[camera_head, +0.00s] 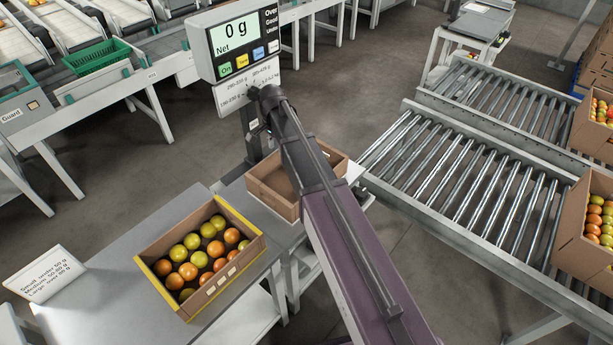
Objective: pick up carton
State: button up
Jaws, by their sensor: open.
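A cardboard carton with yellow edges (236,278) stands on the grey table at the lower left, filled with green-yellow and orange-red tomatoes (190,270). A plain brown carton (272,200) stands behind it, below the scale display; the part of its inside that shows looks empty, and my arm covers some of it. My purple arm reaches up from the bottom edge across the middle, its far end in front of the display post. My gripper cannot be made out; the carton with tomatoes is left of the arm and apart from it.
The scale display (238,42) reads 0 g. A white sign (45,282) stands on the left table. A roller conveyor (450,190) runs at the right, with tomato cartons (569,232) at its right end. Open floor lies behind the table.

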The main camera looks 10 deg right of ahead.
jog(key=b, duration=0.4)
send_over(278, 168)
jog(key=shift+w+f, duration=0.15)
jog(key=shift+f, duration=1.05)
jog(key=shift+w+f, duration=0.1)
jog(key=shift+f, duration=1.1)
